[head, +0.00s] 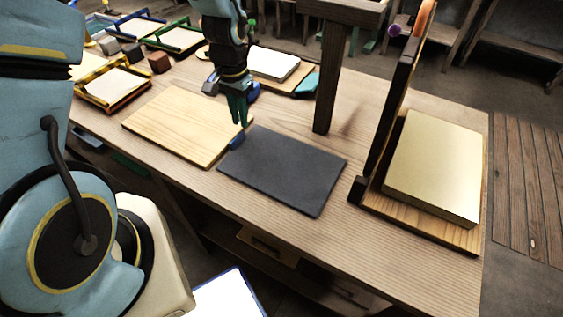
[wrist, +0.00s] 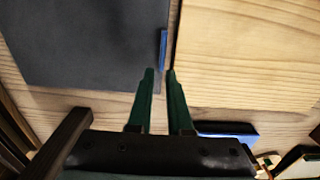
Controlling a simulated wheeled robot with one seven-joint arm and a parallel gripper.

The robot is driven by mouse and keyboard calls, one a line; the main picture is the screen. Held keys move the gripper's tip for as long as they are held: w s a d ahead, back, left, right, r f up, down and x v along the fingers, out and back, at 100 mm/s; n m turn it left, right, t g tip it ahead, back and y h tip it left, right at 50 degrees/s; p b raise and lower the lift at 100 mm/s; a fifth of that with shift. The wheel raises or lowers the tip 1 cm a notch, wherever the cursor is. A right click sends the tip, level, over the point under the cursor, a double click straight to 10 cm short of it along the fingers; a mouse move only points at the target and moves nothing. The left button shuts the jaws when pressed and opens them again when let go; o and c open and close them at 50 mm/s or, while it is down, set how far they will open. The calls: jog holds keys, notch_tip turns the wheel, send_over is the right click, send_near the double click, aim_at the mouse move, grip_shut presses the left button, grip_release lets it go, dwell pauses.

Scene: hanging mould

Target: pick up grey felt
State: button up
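The grey felt (head: 282,170) is a flat dark sheet lying on the wooden table, with a small blue tab (head: 237,142) on its edge nearest my gripper. In the wrist view the felt (wrist: 85,40) fills the upper left, and its blue tab (wrist: 163,50) shows just beyond my fingertips. My gripper (wrist: 160,72) has two green fingers with a narrow gap between them and nothing seen held. In the head view my gripper (head: 240,124) points down close to the tab. Whether the fingertips touch the tab or table, I cannot tell.
A pale wooden board (head: 185,125) lies just left of the felt. A dark wooden post (head: 331,80) stands behind it. An upright frame with a thick cream block (head: 435,165) stands at right. Several framed trays sit at the back left. Bare table lies in front.

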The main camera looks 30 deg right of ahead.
aim_at(240, 133)
jog(key=shift+a+f+p, duration=0.15)
jog(key=shift+f+p, duration=0.3)
jog(key=shift+f, duration=0.75)
jog(key=shift+a+f+p, duration=0.15)
jog(key=shift+f+p, duration=0.3)
jog(key=shift+f, duration=0.75)
grip_shut()
